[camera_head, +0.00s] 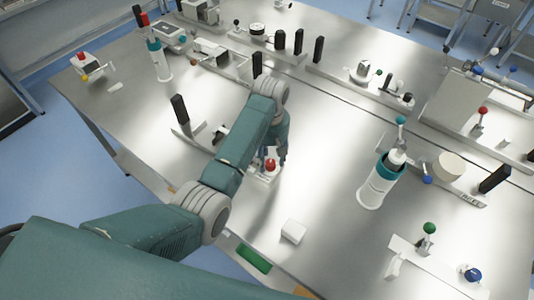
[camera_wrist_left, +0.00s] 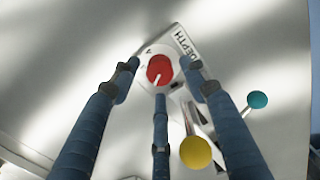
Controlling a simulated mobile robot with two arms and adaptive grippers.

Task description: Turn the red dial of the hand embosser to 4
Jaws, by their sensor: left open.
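A white line on the dial points toward the lower left of the wrist view; the scale figures are too small to read. My left gripper (camera_wrist_left: 160,82) is open, its blue fingers spread around the dial, with no clear contact visible. In the head view, the left gripper (camera_head: 280,155) is just above the red dial (camera_head: 270,165), partly covering the embosser.
In the head view, a white block (camera_head: 293,231) lies in front, and a white-and-teal bottle (camera_head: 375,188) stands to the right.

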